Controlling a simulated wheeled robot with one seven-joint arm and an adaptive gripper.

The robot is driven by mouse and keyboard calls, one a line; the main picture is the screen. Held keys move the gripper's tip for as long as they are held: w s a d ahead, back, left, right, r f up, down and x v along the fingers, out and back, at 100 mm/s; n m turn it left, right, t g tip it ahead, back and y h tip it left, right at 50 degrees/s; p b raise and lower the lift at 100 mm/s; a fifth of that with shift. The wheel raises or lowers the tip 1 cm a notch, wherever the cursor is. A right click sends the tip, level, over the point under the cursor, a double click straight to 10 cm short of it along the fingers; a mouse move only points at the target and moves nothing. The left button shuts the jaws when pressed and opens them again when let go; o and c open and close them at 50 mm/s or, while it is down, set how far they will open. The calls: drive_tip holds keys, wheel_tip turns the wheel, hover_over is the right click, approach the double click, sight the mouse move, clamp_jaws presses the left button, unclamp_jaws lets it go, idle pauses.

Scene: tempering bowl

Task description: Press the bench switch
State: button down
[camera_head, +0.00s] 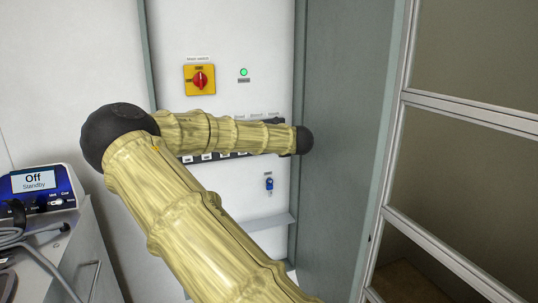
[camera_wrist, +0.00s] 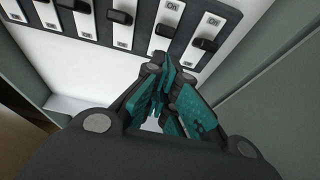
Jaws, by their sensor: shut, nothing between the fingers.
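A row of black toggle switches on a dark strip (camera_wrist: 141,28) runs across the top of the wrist view, each on a white plate. Two plates at the right show "ON". The one labelled for the bench cannot be told, since the name labels are not readable. In the head view, my arm covers most of this strip (camera_head: 187,158). My gripper (camera_wrist: 172,75) has teal finger pads and is shut and empty. Its tips appear just below the strip, near the right-hand switches (camera_wrist: 205,44); contact cannot be told. The gripper is hidden behind my arm in the head view.
The open cabinet has a red rotary switch on a yellow plate (camera_head: 199,79), a lit green lamp (camera_head: 243,72) and a blue socket or lock (camera_head: 269,184). A grey cabinet door (camera_head: 345,130) stands close at right. A device reading "Off Standby" (camera_head: 36,188) is at left.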

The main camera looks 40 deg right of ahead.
drive_tip(key=shift+s+a+r+b, duration=0.2)
drive_tip(key=shift+s+r, duration=0.25)
drive_tip(key=shift+r, duration=0.15)
drive_tip(key=shift+s+a+r+b, duration=0.1)
drive_tip(key=shift+s+a+r, duration=0.1)
drive_tip(key=shift+s+r, duration=0.3)
